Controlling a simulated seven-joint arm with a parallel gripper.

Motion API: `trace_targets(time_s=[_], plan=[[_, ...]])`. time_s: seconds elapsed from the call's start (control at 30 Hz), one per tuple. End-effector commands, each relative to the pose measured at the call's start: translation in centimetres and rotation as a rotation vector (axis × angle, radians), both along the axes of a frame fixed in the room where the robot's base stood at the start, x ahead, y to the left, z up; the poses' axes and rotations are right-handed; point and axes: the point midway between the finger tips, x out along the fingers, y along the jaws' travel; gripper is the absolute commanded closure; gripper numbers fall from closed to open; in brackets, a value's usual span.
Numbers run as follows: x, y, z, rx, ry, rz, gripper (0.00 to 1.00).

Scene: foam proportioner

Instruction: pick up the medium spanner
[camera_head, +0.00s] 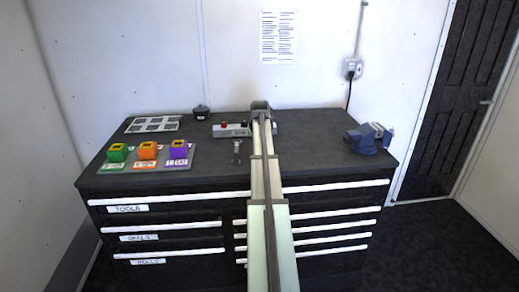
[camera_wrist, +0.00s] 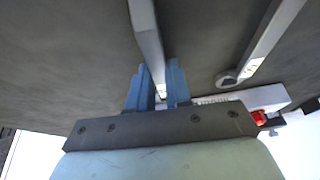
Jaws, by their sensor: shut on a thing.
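In the wrist view, the two blue fingers of my gripper (camera_wrist: 158,88) are closed around the end of a long grey spanner (camera_wrist: 147,32), taken as the medium spanner. Its shaft runs away from the fingers to the top edge, where it is cut off. I cannot tell whether it touches the bench or is clear of it. In the head view my arm hides the fingers and this spanner. A second spanner (camera_wrist: 258,50) with a ring end lies to the right in the wrist view, apart from the fingers. It also shows in the head view (camera_head: 237,150), left of my arm.
A grey box with a red button (camera_head: 224,126) stands behind the second spanner. Green, orange and purple blocks (camera_head: 148,151) sit on a tray at left, with a grey frame (camera_head: 154,124) behind. A blue vice (camera_head: 362,138) is at right. The dark bench top (camera_head: 320,150) between is clear.

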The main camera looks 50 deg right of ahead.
Motion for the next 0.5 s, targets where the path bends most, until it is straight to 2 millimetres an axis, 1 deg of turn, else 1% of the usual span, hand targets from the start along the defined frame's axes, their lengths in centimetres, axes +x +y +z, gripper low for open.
trace_targets(time_s=[0.33, 0.43, 0.5], plan=[[0.0, 0.0, 0.3, -0.001, -0.001, 0.000, 1.00], [0.0, -0.1, 1.2, -0.001, -0.001, 0.000, 1.00], [0.1, -0.1, 2.2, -0.002, -0.001, 0.000, 1.00]])
